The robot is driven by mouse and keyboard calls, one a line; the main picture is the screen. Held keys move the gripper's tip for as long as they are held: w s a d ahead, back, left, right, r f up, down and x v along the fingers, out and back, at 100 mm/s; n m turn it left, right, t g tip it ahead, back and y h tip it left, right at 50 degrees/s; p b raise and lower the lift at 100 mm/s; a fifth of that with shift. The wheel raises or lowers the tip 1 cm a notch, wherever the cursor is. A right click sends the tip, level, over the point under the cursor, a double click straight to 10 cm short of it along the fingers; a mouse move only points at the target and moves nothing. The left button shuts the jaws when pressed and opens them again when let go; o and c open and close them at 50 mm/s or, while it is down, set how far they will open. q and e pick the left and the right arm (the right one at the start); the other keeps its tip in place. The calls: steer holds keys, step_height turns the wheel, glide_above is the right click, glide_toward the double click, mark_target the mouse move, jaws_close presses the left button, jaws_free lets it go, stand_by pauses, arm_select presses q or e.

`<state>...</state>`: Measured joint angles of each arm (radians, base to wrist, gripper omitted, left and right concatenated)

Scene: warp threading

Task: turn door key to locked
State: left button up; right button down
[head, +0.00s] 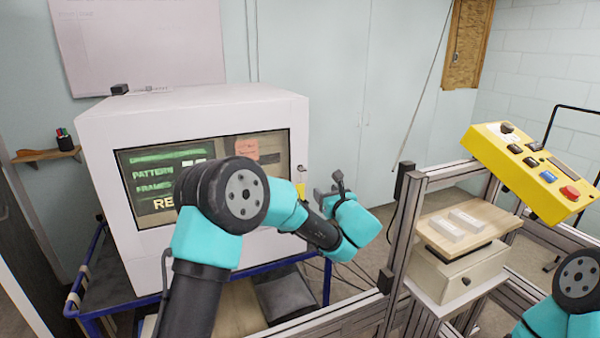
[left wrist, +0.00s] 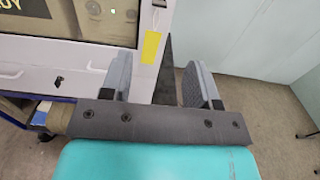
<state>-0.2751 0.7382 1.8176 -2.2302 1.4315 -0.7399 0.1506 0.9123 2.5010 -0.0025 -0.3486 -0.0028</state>
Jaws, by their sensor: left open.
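The white cabinet (head: 195,112) has a windowed door with a lit screen behind the glass. A small key or lock (head: 300,168) sits on the door's right frame, above a yellow tag (head: 300,189). Whether it is turned is too small to tell. My left gripper (head: 328,192) is open and empty, to the right of the tag and apart from the door. In the left wrist view the tag (left wrist: 151,47) is ahead of the open fingers (left wrist: 160,82), and a bit of the key (left wrist: 160,3) is cut by the top edge. My right gripper is out of view.
A blue-railed cart (head: 95,315) carries the cabinet. On the right, a metal frame (head: 392,240) holds a wooden board with two pale blocks (head: 460,225) and a yellow button panel (head: 530,170). Free space lies between cabinet and frame.

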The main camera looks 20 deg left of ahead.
mark_target(303, 170)
arm_select(q)
steer(key=x, duration=1.7)
steer(key=shift+w+a+f, duration=0.1)
steer(key=shift+a, duration=0.1)
steer(key=shift+c, duration=0.3)
steer(key=c, duration=0.9)
steer(key=shift+o, duration=0.2)
